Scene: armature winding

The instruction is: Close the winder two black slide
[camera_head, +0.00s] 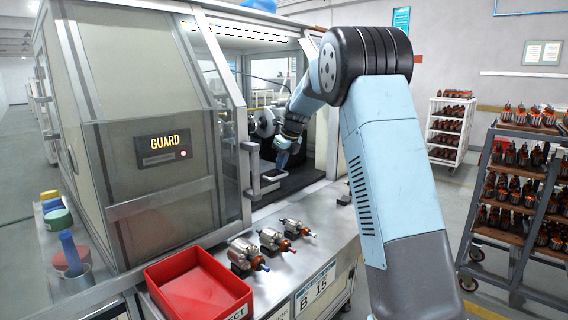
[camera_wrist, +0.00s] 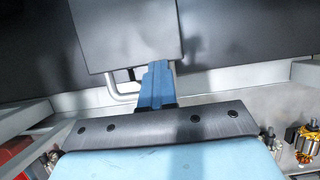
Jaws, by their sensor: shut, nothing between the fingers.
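My gripper (camera_head: 283,158) reaches through the open front of the winding machine (camera_head: 160,150). In the wrist view its blue fingers (camera_wrist: 154,82) are together with nothing between them. They lie over the near edge of a flat dark grey plate (camera_wrist: 125,35), beside a light grey bent handle (camera_wrist: 122,90). I cannot tell whether the fingers touch the plate or the handle. In the head view a pale bent bar (camera_head: 262,187) stands at the front of the opening, left of my gripper. A dark surface (camera_head: 300,180) lies inside, partly hidden by my arm. I cannot tell for certain which part is the black slide.
Several armatures (camera_head: 272,239) lie on the front bench (camera_head: 318,240), beside a red bin (camera_head: 198,287). The GUARD panel (camera_head: 163,148) and frame posts bound the opening on the left. Racks of armatures (camera_head: 515,190) stand at the right.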

